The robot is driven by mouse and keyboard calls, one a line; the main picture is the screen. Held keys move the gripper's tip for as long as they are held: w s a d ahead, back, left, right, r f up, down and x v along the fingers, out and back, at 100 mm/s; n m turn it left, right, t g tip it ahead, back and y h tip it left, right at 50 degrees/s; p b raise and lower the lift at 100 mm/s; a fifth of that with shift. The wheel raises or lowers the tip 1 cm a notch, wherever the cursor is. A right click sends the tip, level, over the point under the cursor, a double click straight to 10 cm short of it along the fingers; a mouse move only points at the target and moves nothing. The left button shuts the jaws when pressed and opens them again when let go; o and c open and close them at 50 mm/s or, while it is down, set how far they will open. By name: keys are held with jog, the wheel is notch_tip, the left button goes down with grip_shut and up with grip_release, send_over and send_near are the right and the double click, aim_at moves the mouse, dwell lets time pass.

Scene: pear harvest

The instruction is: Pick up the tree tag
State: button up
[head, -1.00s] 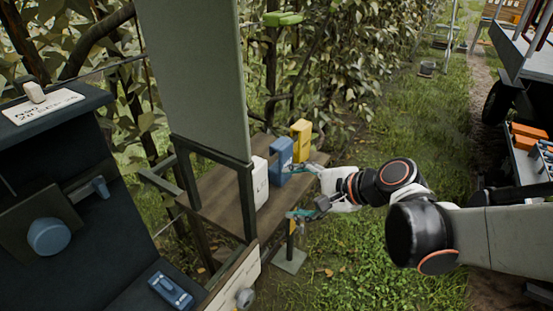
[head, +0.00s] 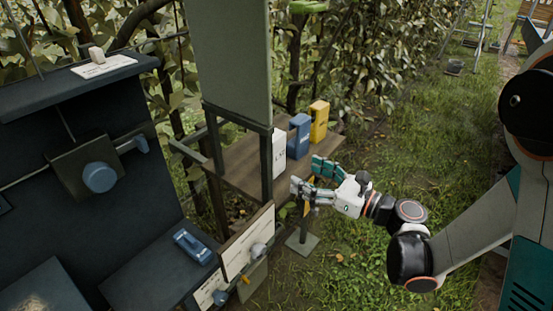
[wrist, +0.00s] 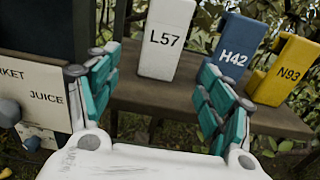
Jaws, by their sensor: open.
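Three lettered blocks stand upright on a brown wooden shelf (head: 240,163): a white one marked L57 (wrist: 163,45), a blue one marked H42 (wrist: 235,48) and a yellow one marked N93 (wrist: 284,75). The head view also shows the white block (head: 279,155), the blue block (head: 299,136) and the yellow block (head: 319,122). I cannot tell which of them, if any, is the tree tag. My gripper (head: 308,177) is open and empty at the shelf's front edge. In the wrist view its teal fingers (wrist: 158,80) spread apart below the white block, touching no block that I can see.
A post and tall grey panel (head: 232,60) rise at the shelf's left. A sign board reading MARKET and JUICE (wrist: 28,88) with knobs stands left of my gripper. A dark bench (head: 150,270) holds a blue object (head: 192,246).

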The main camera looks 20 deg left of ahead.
aim_at(280, 162)
jog(key=b+x, duration=0.2)
jog(key=x, duration=0.9)
jog(key=shift+w+a+f, duration=0.1)
jog(key=shift+a, duration=0.05)
jog(key=shift+c, duration=0.5)
jog(key=c, duration=1.1)
